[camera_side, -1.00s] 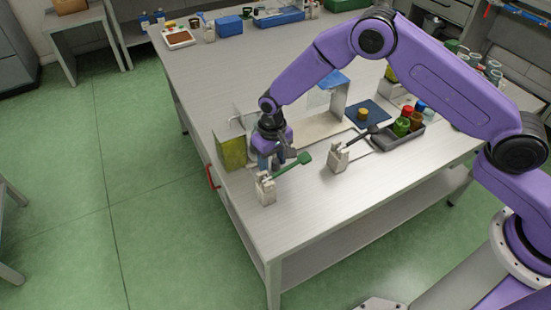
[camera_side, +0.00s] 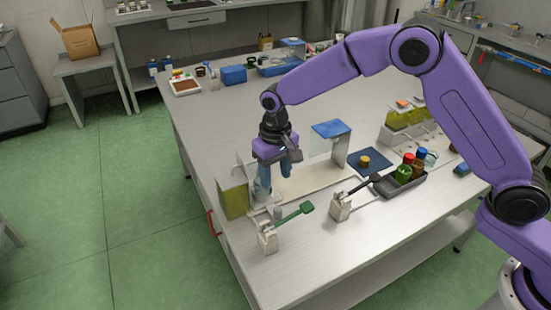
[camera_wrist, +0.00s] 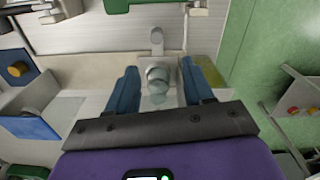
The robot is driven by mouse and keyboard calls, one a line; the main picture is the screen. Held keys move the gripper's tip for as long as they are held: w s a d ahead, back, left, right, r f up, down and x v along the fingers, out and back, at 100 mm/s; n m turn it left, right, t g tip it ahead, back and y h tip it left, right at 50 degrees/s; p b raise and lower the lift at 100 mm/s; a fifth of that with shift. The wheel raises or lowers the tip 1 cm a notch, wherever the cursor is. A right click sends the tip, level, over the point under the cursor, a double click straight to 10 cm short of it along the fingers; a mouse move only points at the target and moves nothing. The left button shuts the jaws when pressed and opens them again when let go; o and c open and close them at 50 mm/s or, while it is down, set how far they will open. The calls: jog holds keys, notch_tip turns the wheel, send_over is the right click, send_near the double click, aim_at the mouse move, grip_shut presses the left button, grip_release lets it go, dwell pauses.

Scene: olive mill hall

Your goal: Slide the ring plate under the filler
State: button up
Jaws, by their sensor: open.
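My gripper (camera_wrist: 160,70) is open, its two blue fingers apart and pointing down; it also shows in the side view (camera_side: 274,168). In the wrist view a round, shiny grey-glassy piece (camera_wrist: 158,77) shows between the fingers with gaps at both sides. A small grey knob (camera_wrist: 157,38) stands just beyond it on a pale strip. An oil-green tank (camera_side: 233,199) stands just left of the gripper. I cannot tell for certain which part is the ring plate or the filler's outlet.
A blue-topped stand (camera_side: 331,129), a blue mat (camera_side: 377,167) and a dark tray (camera_side: 403,190) of bottles lie right. The table's back middle is clear.

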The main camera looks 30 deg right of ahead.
jog(key=shift+r, duration=2.2)
